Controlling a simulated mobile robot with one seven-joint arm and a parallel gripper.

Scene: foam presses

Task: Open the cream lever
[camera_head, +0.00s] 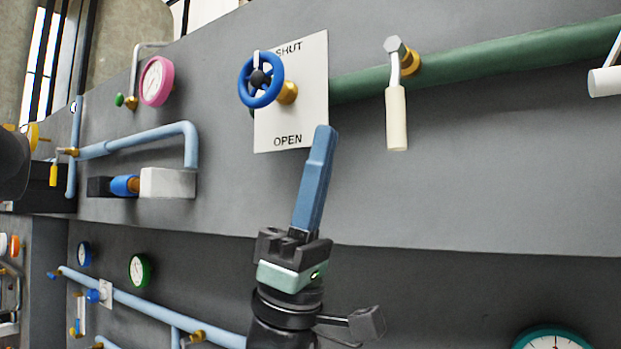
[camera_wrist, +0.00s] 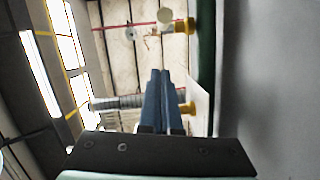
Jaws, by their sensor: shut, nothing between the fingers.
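The cream lever (camera_head: 396,118) hangs straight down from a grey hex hub on a brass valve fitting (camera_head: 410,62) on the green pipe. In the wrist view, a round cream end (camera_wrist: 165,17) beside a brass fitting looks like this lever seen end-on. My gripper (camera_head: 325,130) is shut and empty, its blue fingers pointing up. In the head view it is to the left of the lever and a little lower, apart from it. The shut fingers (camera_wrist: 160,73) also show in the wrist view.
A blue handwheel (camera_head: 261,80) stands out in front of a white SHUT/OPEN plate (camera_head: 304,105), left of the lever and above my gripper. The green pipe (camera_head: 500,60) runs right along the grey wall. A white cylinder (camera_head: 605,82) is at the right edge. The wall below the lever is bare.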

